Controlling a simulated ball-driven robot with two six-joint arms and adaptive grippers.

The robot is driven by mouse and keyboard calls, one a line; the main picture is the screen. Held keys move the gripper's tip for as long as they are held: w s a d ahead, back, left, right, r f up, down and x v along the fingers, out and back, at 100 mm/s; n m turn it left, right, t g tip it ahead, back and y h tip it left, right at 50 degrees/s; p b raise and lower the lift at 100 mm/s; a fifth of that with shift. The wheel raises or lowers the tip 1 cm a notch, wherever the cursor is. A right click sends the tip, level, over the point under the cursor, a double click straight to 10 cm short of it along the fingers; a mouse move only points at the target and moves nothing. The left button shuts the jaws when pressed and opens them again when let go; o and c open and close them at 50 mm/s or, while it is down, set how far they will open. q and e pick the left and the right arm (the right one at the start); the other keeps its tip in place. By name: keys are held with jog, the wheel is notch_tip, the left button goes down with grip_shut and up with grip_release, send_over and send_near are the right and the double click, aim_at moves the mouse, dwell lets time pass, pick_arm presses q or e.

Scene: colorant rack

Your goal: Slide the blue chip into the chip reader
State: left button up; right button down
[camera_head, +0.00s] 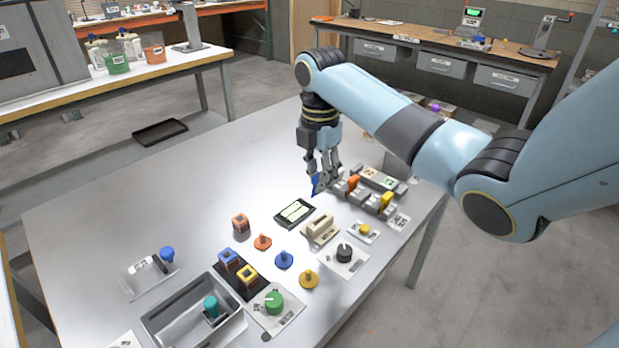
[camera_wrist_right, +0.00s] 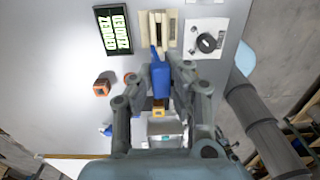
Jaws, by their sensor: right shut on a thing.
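My right gripper (camera_head: 321,181) is shut on the blue chip (camera_head: 316,186) and holds it above the table, behind the beige slotted block that looks like the chip reader (camera_head: 321,229). In the right wrist view the chip (camera_wrist_right: 161,80) sits between the two fingers of the right gripper (camera_wrist_right: 162,72), its narrow end pointing to the top of the picture. The reader (camera_wrist_right: 158,27) shows beyond that end. From these views I cannot tell the exact gap between chip and reader. My left gripper is not in view.
A black display (camera_head: 295,212) stands left of the reader, and a black knob (camera_head: 344,253) in front. A switch panel (camera_head: 366,194) with orange and yellow levers is close to my gripper. Coloured pegs and a grey bin (camera_head: 225,329) occupy the front.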

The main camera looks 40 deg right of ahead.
jog(key=shift+d+f, duration=0.1)
jog(key=shift+d, duration=0.2)
jog(key=shift+a, duration=0.2)
jog(key=shift+g, duration=0.5)
jog(key=shift+w+g, duration=0.1)
jog(key=shift+g, duration=0.4)
jog(key=b, duration=0.2)
send_over(321, 222)
notch_tip(321, 222, down, 5)
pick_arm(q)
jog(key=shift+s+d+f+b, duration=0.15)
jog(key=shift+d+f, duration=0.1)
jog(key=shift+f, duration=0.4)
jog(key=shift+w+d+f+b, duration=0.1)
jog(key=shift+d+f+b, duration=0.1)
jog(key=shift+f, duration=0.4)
pick_arm(e)
jog(key=shift+w+d+f, duration=0.2)
jog(key=shift+w+f, duration=0.2)
jog(key=shift+f, duration=0.1)
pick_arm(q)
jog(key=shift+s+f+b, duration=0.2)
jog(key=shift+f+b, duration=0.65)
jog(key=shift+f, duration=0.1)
pick_arm(e)
jog(key=shift+f, duration=1.85)
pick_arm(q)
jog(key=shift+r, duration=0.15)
pick_arm(e)
jog(key=shift+r, duration=0.15)
